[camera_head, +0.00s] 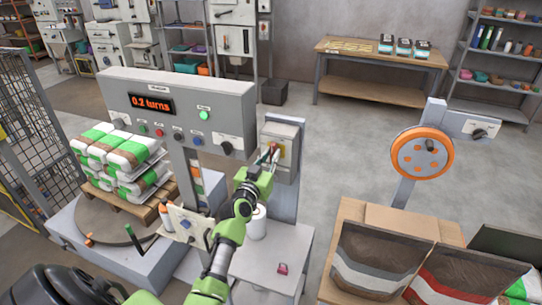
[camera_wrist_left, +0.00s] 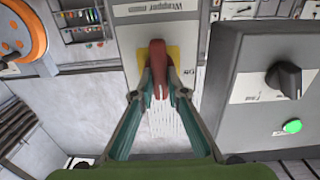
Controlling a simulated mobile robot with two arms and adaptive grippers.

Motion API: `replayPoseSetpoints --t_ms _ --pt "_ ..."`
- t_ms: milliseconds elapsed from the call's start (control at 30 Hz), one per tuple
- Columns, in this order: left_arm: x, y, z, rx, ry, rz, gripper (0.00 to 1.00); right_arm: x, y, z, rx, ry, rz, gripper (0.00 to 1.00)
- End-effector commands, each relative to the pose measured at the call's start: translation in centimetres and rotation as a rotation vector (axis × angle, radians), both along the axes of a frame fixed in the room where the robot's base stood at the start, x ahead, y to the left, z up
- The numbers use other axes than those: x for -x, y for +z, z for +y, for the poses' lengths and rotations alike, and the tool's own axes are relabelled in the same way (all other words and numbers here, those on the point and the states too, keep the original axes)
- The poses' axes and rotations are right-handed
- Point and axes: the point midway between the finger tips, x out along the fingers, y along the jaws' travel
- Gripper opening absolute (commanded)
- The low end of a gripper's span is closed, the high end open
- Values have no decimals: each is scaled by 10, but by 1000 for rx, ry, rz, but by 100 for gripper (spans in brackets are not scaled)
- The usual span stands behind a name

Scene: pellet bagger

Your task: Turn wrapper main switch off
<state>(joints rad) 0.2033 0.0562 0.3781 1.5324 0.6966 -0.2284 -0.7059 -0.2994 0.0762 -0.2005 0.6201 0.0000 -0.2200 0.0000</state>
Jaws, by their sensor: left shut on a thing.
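The wrapper main switch is a red handle (camera_wrist_left: 157,62) on a yellow plate (camera_wrist_left: 172,52), on a grey box labelled "Wrapper". In the left wrist view the handle points up and down in the picture, between the fingertips of my left gripper (camera_wrist_left: 158,88), which is shut on it. In the head view my left gripper (camera_head: 265,160) reaches the front of the grey switch box (camera_head: 283,132) and largely hides the handle. My right gripper is not in view.
The control panel (camera_head: 180,110) stands left of the switch box, with a "0.2 turns" display (camera_head: 151,104), a lit green lamp (camera_head: 204,115) and a black knob (camera_head: 227,148). A pallet of bags (camera_head: 118,160) is at the left. Open floor lies behind the box.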

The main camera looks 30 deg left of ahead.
Motion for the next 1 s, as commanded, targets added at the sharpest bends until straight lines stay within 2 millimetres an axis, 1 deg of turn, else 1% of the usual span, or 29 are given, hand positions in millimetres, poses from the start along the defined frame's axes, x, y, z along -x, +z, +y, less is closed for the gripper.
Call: replayPoseSetpoints --t_ms 167,367,567,1000 --pt "0 2 1 28 1 -11 0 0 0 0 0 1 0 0" --pt "0 3 2 125 0 -35 0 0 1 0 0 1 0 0" --pt "0 3 3 287 0 -75 0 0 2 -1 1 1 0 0" --pt "0 2 6 694 0 -175 0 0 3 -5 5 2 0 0"
